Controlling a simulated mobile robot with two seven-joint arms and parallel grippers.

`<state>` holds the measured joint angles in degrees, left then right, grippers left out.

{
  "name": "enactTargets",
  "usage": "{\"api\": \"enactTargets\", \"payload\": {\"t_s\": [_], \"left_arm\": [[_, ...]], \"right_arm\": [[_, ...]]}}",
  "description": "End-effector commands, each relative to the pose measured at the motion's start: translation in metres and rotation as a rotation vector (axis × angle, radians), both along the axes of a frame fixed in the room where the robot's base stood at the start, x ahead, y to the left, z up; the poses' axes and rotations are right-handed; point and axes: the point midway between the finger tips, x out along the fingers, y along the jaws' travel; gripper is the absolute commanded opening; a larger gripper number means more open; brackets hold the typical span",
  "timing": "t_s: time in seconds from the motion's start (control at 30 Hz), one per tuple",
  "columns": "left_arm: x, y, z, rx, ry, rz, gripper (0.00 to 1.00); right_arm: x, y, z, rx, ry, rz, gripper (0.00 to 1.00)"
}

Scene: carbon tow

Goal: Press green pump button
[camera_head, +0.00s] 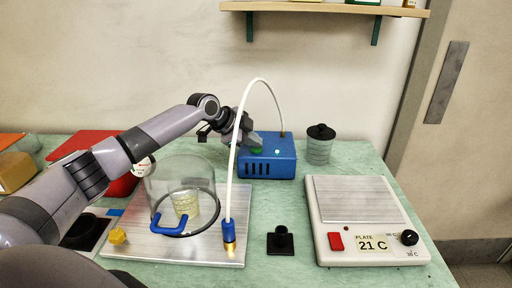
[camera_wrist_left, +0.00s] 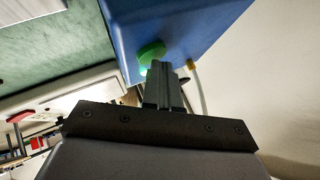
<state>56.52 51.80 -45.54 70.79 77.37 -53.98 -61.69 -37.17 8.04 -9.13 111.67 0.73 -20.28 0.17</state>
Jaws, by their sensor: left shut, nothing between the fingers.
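The blue pump box (camera_head: 268,158) stands at the back of the green table, with a white hose rising from it. Its green button (camera_head: 257,150) shows on its top left, partly behind my gripper. My left gripper (camera_head: 257,143) is shut and empty, with its fingertips at the button. In the left wrist view the shut fingers (camera_wrist_left: 163,68) overlap the round green button (camera_wrist_left: 151,53) on the blue pump box (camera_wrist_left: 185,25). A green glow shows beside the fingertips. I cannot tell whether they touch the button or how far it is pressed. My right gripper is not in view.
A glass bell jar (camera_head: 178,185) with a cup inside stands on a metal plate (camera_head: 215,249) in front. The white hose (camera_head: 233,150) arches to a fitting on this plate. A hot plate (camera_head: 362,252) reading 21 C sits right, and a dark-lidded jar (camera_head: 319,148) behind.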

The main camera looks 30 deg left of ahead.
Motion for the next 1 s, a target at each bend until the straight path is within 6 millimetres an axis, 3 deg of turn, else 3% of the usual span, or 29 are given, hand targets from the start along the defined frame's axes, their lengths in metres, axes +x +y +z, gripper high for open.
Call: {"api": "enactTargets", "payload": {"t_s": [0.23,0.57,1.0], "left_arm": [[-0.001,0.0,0.007,-0.001,0.004,-0.001,0.0],[0.0,0.0,0.008,0.0,0.002,-0.001,0.0],[0.0,0.0,0.046,0.001,0.0,-0.001,0.0]], "right_arm": [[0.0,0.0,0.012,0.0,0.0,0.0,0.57],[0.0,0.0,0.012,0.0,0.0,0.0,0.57],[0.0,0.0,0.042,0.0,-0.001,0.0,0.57]]}}
